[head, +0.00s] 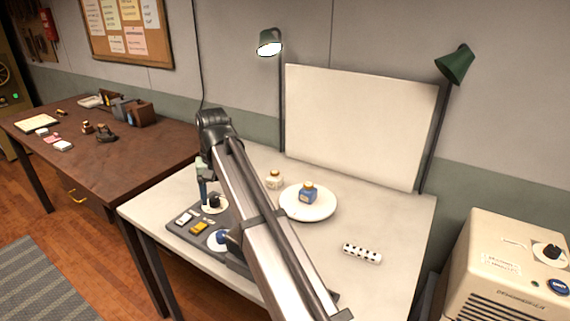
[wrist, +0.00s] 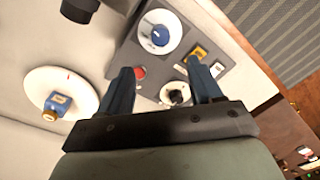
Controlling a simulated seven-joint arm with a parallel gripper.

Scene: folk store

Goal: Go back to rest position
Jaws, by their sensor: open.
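My gripper (wrist: 165,90) is open and empty in the wrist view, its two blue fingers apart above the control panel (wrist: 150,62). In the head view my gripper (head: 205,190) points down at the left part of the white table, over the grey control panel (head: 183,228). A black knob (head: 214,200) is near the fingers. The black knob also shows between the fingers in the wrist view (wrist: 176,95), and I cannot tell the exact gap to it. The panel also has a blue knob (wrist: 159,35), a yellow switch (wrist: 199,53) and a red button (wrist: 139,73).
A blue bottle (head: 309,192) stands on a round white plate (head: 308,208), with a cream bottle (head: 274,180) beside it. A white board (head: 360,125) and two green lamps (head: 270,43) stand behind. A brown desk (head: 100,160) is at left.

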